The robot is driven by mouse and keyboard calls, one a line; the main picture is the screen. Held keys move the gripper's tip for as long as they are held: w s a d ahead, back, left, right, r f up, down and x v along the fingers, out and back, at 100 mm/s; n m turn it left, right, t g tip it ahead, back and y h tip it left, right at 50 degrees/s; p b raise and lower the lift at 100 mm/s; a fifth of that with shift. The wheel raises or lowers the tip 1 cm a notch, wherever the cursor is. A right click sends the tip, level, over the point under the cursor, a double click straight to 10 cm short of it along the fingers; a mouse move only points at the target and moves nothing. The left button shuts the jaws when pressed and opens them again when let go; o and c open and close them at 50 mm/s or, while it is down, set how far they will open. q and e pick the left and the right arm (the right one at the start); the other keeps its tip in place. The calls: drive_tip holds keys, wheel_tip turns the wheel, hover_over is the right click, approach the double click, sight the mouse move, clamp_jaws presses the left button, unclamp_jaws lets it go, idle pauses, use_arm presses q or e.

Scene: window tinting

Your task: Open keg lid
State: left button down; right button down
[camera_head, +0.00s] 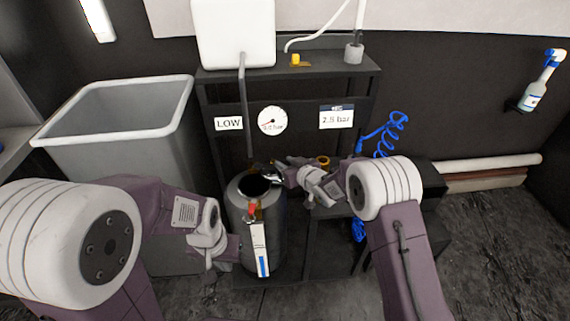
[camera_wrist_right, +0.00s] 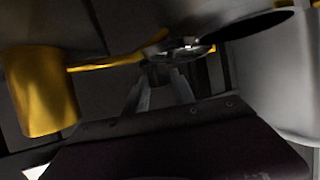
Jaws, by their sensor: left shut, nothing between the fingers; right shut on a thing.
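The grey metal keg (camera_head: 274,222) stands upright at the centre of the head view, and its round top opening (camera_head: 253,186) shows dark. In the right wrist view the keg wall (camera_wrist_right: 275,85) is at the right, with the dark opening at its top. My right gripper (camera_head: 281,170) is at the keg's upper right edge, shut on a small dark metal part that looks like the keg lid (camera_head: 262,166). It also shows between the fingertips in the wrist view (camera_wrist_right: 180,47). My left gripper (camera_head: 234,246) is shut and empty beside the keg's left side.
A red-handled valve (camera_head: 253,210) and a white-blue strip (camera_head: 261,250) are on the keg's front. A black rack (camera_head: 330,60) with a gauge (camera_head: 272,121) stands behind. A grey bin (camera_head: 120,130) is at left. A yellow cylinder (camera_wrist_right: 42,90) is near my right gripper. Floor at right is clear.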

drive_tip(key=c, duration=1.2)
unclamp_jaws()
drive_tip(key=shift+c, duration=0.2)
drive_tip(key=p+v, duration=0.2)
drive_tip(key=v, duration=0.7)
